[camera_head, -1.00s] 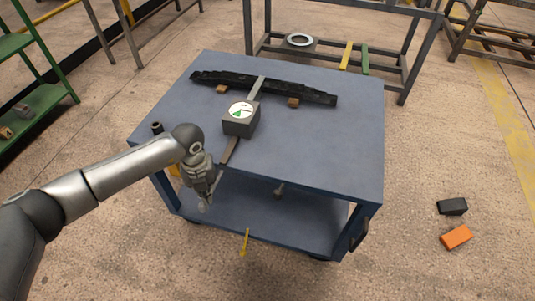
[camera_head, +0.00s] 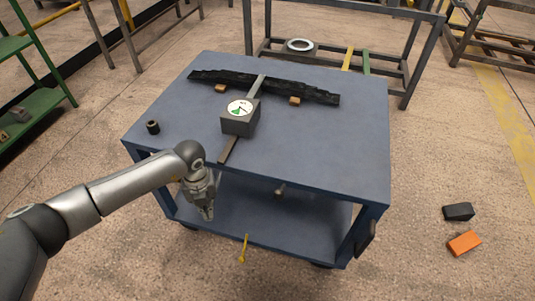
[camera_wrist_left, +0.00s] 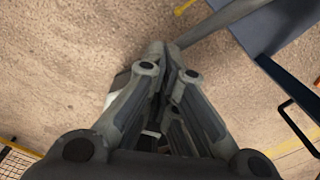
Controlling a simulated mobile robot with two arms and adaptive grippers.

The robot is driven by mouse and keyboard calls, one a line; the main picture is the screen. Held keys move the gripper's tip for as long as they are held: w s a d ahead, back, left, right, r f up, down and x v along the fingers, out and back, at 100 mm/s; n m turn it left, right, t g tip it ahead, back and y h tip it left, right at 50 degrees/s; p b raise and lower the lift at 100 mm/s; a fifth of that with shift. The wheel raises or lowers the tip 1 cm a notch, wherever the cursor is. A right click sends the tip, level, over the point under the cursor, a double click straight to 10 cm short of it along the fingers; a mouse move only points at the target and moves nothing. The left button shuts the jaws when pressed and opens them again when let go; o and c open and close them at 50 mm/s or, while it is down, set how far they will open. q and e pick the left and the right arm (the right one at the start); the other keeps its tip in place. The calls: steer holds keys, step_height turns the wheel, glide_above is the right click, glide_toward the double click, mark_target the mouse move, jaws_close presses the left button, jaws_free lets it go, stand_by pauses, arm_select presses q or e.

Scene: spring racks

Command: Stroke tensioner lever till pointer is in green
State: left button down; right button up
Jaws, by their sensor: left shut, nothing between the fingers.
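The tensioner is a dark grey box (camera_head: 238,123) on the blue cart's top, with a round white dial (camera_head: 240,108) that has a green sector. The pointer is too small to read surely. A brown lever bar (camera_head: 229,150) sticks out of the box toward the cart's front edge. My left gripper (camera_head: 208,214) is shut and empty, pointing down in front of the cart, below and left of the lever's end and apart from it. In the left wrist view its fingers (camera_wrist_left: 157,52) are together over the floor. My right gripper is not in view.
A long black toothed bar (camera_head: 265,85) lies across the blue cart (camera_head: 320,150) on small wooden blocks. A black cylinder (camera_head: 153,127) stands at the top's left corner. A black block (camera_head: 458,211) and an orange block (camera_head: 464,243) lie on the floor at right.

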arm_select(q)
steer(key=r+p, duration=0.4)
steer(key=r, duration=0.2)
steer(key=shift+d, duration=0.2)
step_height(320, 180, up, 12)
steer(key=p, duration=0.8)
steer(key=shift+f, duration=0.2)
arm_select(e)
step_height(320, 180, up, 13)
arm_select(q)
steer(key=shift+w+f, duration=0.1)
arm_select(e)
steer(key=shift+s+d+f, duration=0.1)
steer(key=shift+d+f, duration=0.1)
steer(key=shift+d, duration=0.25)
arm_select(q)
step_height(320, 180, down, 18)
steer(key=b, duration=1.3)
steer(key=shift+r+b, duration=0.2)
steer(key=shift+b, duration=0.1)
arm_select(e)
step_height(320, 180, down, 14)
arm_select(q)
step_height(320, 180, up, 18)
steer(key=p, duration=1.3)
steer(key=shift+d, duration=0.15)
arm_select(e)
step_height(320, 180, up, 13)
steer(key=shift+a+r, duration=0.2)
